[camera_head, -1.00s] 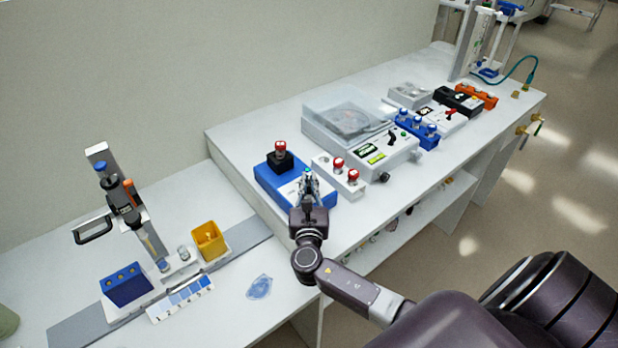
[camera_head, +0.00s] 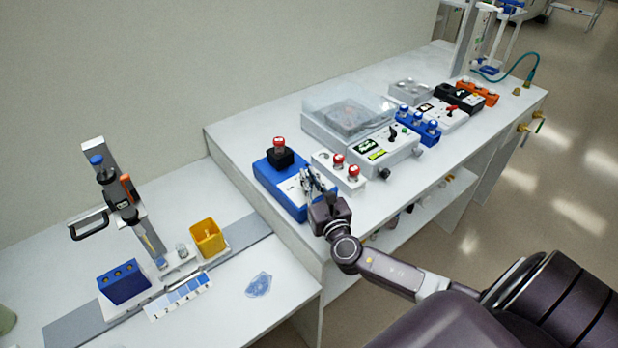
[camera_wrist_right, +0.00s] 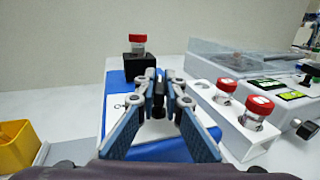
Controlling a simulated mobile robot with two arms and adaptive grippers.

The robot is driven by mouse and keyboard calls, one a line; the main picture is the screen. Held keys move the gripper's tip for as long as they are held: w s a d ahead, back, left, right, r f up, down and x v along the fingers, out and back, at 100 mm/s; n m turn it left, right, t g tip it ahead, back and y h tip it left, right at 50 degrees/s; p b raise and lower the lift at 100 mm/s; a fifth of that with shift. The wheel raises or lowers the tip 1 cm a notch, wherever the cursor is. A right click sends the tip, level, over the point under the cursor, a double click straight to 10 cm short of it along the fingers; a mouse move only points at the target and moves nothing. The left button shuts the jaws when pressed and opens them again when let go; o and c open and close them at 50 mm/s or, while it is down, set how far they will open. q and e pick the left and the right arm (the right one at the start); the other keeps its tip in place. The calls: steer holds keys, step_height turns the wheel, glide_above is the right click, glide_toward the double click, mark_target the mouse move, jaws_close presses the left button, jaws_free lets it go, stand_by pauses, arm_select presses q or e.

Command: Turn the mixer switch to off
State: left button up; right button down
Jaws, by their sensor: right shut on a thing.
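The mixer is a blue box (camera_head: 267,175) with a white front panel, and a black holder (camera_head: 281,157) on top carries a red-capped vial (camera_head: 279,143). It also shows in the right wrist view (camera_wrist_right: 116,84), behind the fingers. My right gripper (camera_head: 308,178) is at the mixer's front panel. In the right wrist view its fingers (camera_wrist_right: 158,84) are closed in around a small black part, the mixer switch (camera_wrist_right: 158,98). The fingers hide most of the switch, and its exact setting cannot be read. My left gripper is not in view.
A white rack (camera_head: 325,162) with red-capped vials stands close on the right of the mixer. Beyond it is a grey device with a clear lid (camera_head: 350,108). A yellow bin (camera_head: 208,240) stands on the lower bench at left.

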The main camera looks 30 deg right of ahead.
steer(key=c, duration=2)
jaws_free()
steer(key=shift+a, duration=0.1)
steer(key=shift+c, duration=0.2)
steer(key=shift+s, duration=0.1)
steer(key=v, duration=1.2)
